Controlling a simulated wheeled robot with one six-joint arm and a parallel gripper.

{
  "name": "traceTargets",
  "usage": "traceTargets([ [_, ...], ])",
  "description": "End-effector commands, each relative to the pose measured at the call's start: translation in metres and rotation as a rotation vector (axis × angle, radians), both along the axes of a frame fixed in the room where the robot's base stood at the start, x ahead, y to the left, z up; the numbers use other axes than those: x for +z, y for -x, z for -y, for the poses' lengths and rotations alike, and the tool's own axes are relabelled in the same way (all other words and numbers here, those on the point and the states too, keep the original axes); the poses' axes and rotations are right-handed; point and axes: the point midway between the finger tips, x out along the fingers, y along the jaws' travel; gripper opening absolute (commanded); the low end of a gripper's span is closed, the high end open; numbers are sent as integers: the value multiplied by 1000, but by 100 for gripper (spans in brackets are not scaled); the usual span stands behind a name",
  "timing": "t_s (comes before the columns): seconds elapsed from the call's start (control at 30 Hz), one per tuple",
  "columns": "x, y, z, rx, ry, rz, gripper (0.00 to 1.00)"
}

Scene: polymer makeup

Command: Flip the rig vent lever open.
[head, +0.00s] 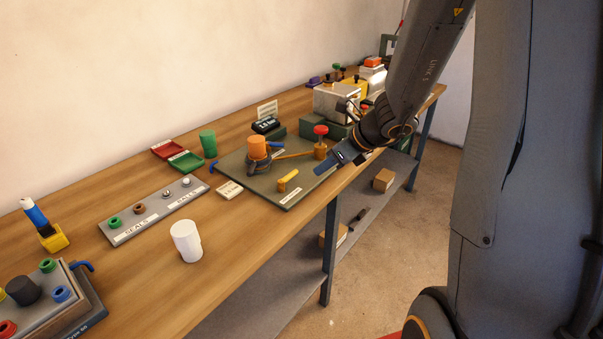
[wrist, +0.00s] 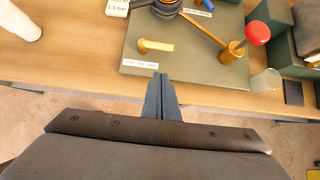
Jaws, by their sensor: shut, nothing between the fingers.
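The rig is a grey-green board (head: 238,178) on the bench, and the board also shows in the wrist view (wrist: 200,67). A short yellow handle (head: 288,180) lies near the board's front edge, beside a white label too small to read. It also shows in the wrist view (wrist: 155,46), lying roughly sideways. I cannot tell for sure that it is the vent lever. My gripper (head: 320,170) is shut and empty, at the board's front right. In the wrist view its fingertips (wrist: 161,76) are just in front of the board's edge, apart from the yellow handle.
A red-knobbed brass post (head: 320,142) and an orange cylinder (head: 258,148) in a dark holder stand on the board. A clear cup (wrist: 266,80) stands right of it. A white cup (head: 186,241) stands left. The bench's front edge is below my gripper.

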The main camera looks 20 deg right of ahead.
Motion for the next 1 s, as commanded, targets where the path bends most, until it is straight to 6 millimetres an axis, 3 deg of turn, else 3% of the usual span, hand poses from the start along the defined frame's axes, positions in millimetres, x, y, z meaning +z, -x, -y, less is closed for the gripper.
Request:
traceTargets([
  [0.3, -47, -30, -23, 3, 0, -3, 0],
  [0.6, -52, -57, -43, 3, 2, -1, 0],
  [1.0, -53, -62, -45, 1, 1, 0, 0],
])
